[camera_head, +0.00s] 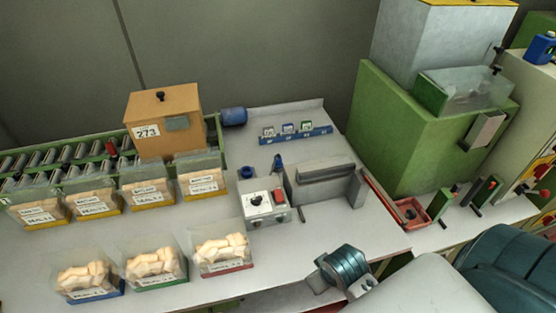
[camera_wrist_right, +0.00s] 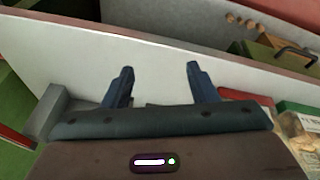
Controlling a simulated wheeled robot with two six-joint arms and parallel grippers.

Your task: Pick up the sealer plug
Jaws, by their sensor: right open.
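Pale cork-like pieces lie in several clear bins in the head view. Three bins stand in the front row: a blue-based one (camera_head: 92,294), a green-based one (camera_head: 160,281) and a red-based one (camera_head: 226,269). Their labels are too small to read surely, and I cannot tell which piece is the sealer plug. My right gripper (camera_wrist_right: 157,70) is open in the right wrist view, with two dark blue fingers apart and nothing between them. In the head view a teal part of my arm shows at the bottom, but no fingers. My left gripper is not in view.
Yellow-based bins (camera_head: 148,193) stand behind the front row, before a green roller conveyor. A control box (camera_head: 264,204) and a grey bracket (camera_head: 320,178) stand mid-table. A red tray (camera_head: 410,214) and green machine (camera_head: 425,130) are right. Bare table (camera_head: 340,225) lies between.

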